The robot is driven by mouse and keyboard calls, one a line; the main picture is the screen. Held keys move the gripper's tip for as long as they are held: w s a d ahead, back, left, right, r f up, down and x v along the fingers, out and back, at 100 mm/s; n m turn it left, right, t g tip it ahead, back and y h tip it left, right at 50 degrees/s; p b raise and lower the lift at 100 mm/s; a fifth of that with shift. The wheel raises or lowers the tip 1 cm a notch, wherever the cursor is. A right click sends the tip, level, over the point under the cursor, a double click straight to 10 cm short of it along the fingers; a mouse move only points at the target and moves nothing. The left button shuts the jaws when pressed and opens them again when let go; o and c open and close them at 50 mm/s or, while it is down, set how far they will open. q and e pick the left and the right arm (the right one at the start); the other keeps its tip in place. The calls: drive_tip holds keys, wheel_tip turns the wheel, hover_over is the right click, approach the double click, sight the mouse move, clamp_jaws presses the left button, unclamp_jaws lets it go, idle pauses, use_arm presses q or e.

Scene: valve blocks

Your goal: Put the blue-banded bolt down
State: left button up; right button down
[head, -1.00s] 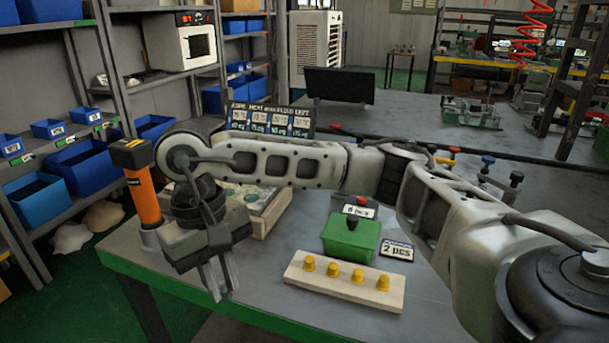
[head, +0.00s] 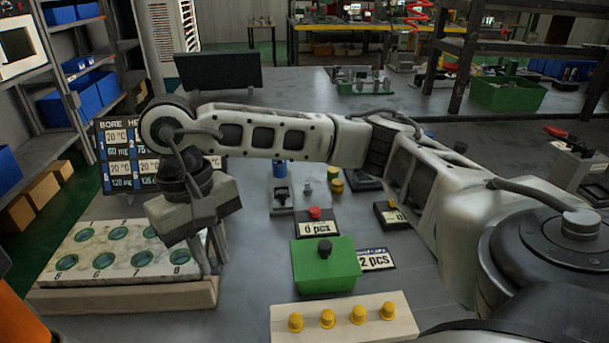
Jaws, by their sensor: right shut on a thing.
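My right gripper (head: 209,268) hangs pointing down at the right end of the pale block with numbered, green-ringed bores (head: 115,298). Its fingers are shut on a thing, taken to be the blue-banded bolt. The bolt and its blue band cannot be made out between the fingers. I cannot tell whether the fingertips touch the block. No bolt shows in the bores that I can see. My left gripper is out of view.
A green box with a black knob (head: 325,268) stands right of the gripper. In front of it is a pale strip with several yellow caps (head: 343,315). A bore sign (head: 118,155) and a small stand with a blue top (head: 281,190) stand behind. Grey table lies between block and box.

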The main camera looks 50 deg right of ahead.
drive_tip(key=s+d+r+n+t, duration=0.15)
drive_tip(key=d+r+n, duration=0.25)
drive_tip(key=d+n, duration=0.8)
drive_tip(key=d+r+n+t, duration=0.2)
drive_tip(key=d+r+n, duration=0.35)
drive_tip(key=n, duration=1.25)
drive_tip(key=shift+h, duration=0.5)
drive_tip(key=w+d+f, duration=0.2)
drive_tip(key=w+f, duration=0.1)
drive_tip(key=w, duration=0.1)
drive_tip(key=w+d+f, duration=0.2)
drive_tip(key=w+f, duration=0.1)
drive_tip(key=w, duration=0.1)
drive_tip(key=w+d+f+p, duration=0.1)
drive_tip(key=w+d+f, duration=0.1)
drive_tip(key=w+f, duration=0.1)
drive_tip(key=shift+w+d+f, duration=0.3)
drive_tip(key=shift+w+f, duration=0.1)
drive_tip(key=shift+f, duration=0.15)
drive_tip(key=shift+w+d+f, duration=0.25)
drive_tip(key=shift+w+f, duration=0.25)
drive_tip(key=shift+f, duration=1.7)
